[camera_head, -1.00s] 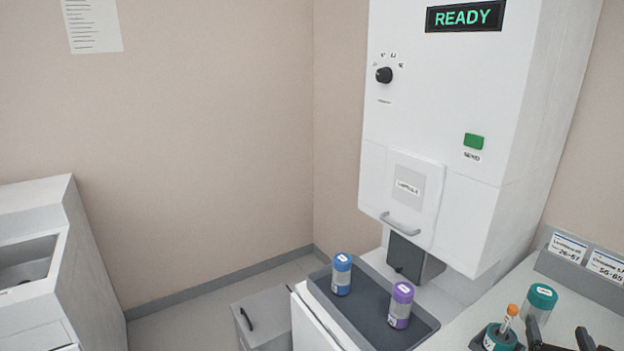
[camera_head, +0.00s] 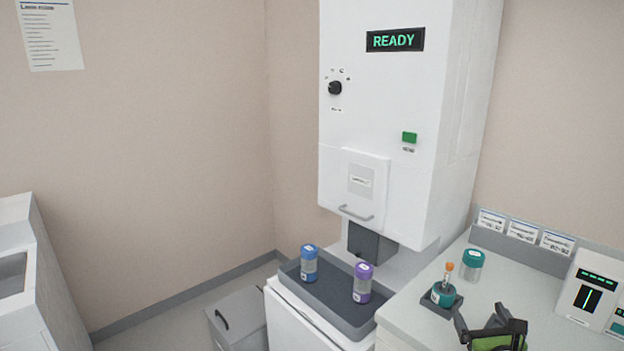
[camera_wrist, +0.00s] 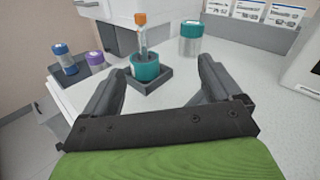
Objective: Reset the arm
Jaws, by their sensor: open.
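My gripper (camera_head: 489,322) is at the lower right of the head view, above the white counter. In the wrist view my gripper (camera_wrist: 163,88) has its two dark fingers wide apart with nothing between them. Beyond the fingers, a teal carrier base (camera_wrist: 145,67) sits in a dark square holder (camera_wrist: 150,82). An orange-capped tube (camera_wrist: 141,35) stands upright in it. The teal carrier base (camera_head: 443,295) and the tube (camera_head: 447,272) also show in the head view, apart from my gripper. A teal-capped canister (camera_head: 472,266) stands behind them.
A blue canister (camera_head: 309,264) and a purple canister (camera_head: 362,283) stand in a dark tray (camera_head: 335,304) below the white station (camera_head: 385,130), whose display reads READY. Label cards (camera_head: 522,230) and a white device (camera_head: 592,290) stand at the right. The counter front is clear.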

